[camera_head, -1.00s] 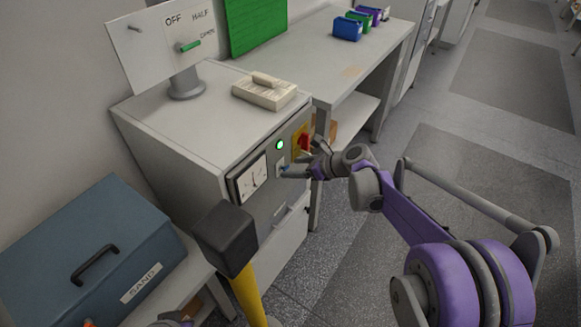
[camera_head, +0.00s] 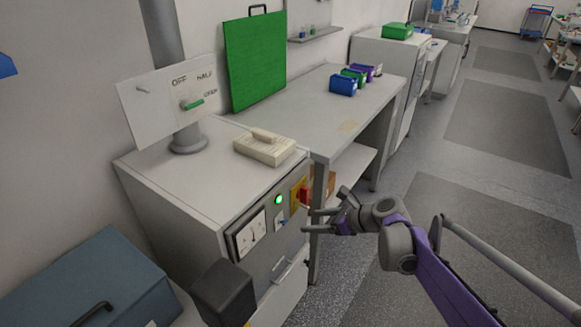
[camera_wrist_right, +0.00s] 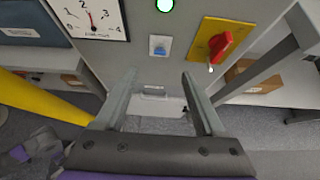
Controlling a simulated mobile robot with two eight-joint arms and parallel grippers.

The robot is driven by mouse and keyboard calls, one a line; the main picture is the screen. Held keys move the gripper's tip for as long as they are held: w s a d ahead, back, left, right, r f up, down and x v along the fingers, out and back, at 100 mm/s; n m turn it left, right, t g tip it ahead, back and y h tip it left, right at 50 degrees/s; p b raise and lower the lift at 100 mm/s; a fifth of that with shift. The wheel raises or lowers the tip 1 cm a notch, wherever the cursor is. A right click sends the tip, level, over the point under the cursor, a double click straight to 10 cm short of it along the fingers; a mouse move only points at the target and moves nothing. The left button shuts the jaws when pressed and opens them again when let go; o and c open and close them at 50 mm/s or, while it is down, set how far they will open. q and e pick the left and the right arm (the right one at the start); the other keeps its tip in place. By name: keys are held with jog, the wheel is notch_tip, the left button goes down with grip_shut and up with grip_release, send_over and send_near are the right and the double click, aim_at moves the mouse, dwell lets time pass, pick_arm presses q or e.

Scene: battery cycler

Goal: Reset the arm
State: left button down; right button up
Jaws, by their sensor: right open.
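My right gripper (camera_head: 318,220) is open and empty in front of the grey cabinet (camera_head: 185,195), apart from its front panel. The right wrist view shows both fingers (camera_wrist_right: 158,100) spread with nothing between them. The blue switch sits above and beyond the gap between the fingers. My left gripper is not in view.
A beige block (camera_head: 264,148) and a post with a sign (camera_head: 172,100) stand on the cabinet. A blue-grey box (camera_head: 90,285) is at lower left. A black-topped yellow post (camera_head: 224,293) stands before the cabinet. A bench (camera_head: 300,110) adjoins it. Floor (camera_head: 500,200) at right is clear.

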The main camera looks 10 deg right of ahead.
jog(key=s+r+n+g+h+p, duration=0.1)
jog(key=s+n+h+p, duration=0.3)
jog(key=s+n, duration=0.9)
jog(key=s+r+n+g+h+p, duration=0.1)
jog(key=s+r+n+h+p, duration=0.2)
jog(key=s+n+p, duration=0.4)
jog(key=s+n+h, duration=0.1)
jog(key=s+n, duration=0.6)
jog(key=s, duration=0.2)
jog(key=shift+s+a+r+g+p, duration=0.15)
jog(key=shift+a+r+g+p, duration=0.1)
jog(key=shift+r+g+p, duration=0.05)
